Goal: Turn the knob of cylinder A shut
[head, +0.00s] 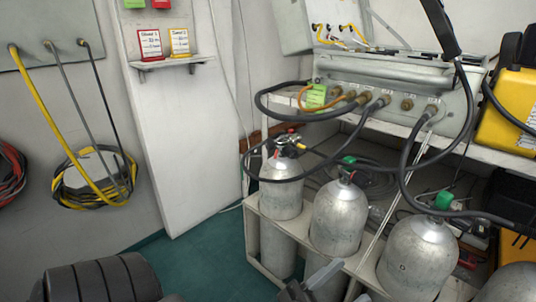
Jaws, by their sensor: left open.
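Several grey cylinders stand in a rack (252,222). The left cylinder (281,197) has a valve (290,143) with black and red parts and a hose at it. The middle cylinder (338,218) has a green knob (348,160). The right cylinder (415,258) has a larger green knob (444,200) and a small mark on its body. I cannot read which cylinder is A. My left gripper (312,284) is at the bottom edge, low in front of the middle cylinder, open and partly cut off. It appears empty and apart from the knobs. My right gripper is out of view.
Black hoses (408,165) loop from a grey panel (385,85) across the cylinder tops. A green tag (316,95) hangs at the panel. A yellow case (508,110) stands right. Coiled hoses (95,180) hang on the left wall. Green floor (195,265) is clear at left centre.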

